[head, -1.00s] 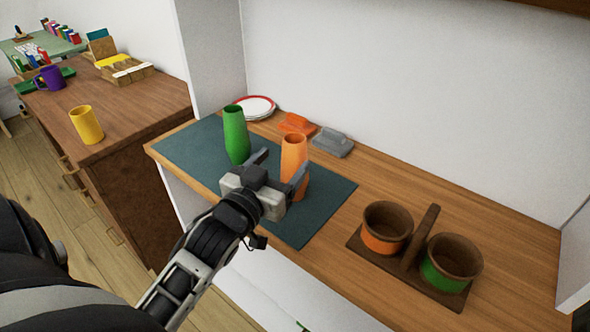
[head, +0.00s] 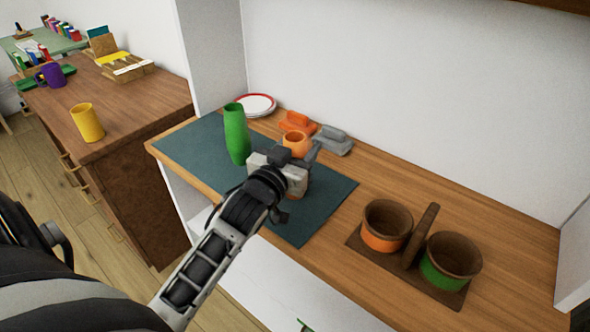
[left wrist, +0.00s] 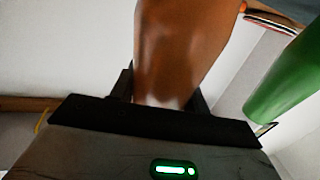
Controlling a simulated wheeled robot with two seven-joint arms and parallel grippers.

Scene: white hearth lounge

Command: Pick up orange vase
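The orange vase (head: 297,138) stands on the dark teal mat (head: 190,147) on the wooden counter. In the left wrist view the vase (left wrist: 180,50) stands large and close before the palm. The dark fingers (left wrist: 162,92) show at both its sides, close to its edges. I cannot tell whether they press on it. My right gripper is not in view.
A green vase (head: 236,135) stands close on the left; it also shows in the left wrist view (left wrist: 290,75). Behind are a plate (head: 256,104), an orange block (head: 297,122) and a grey one (head: 333,141).

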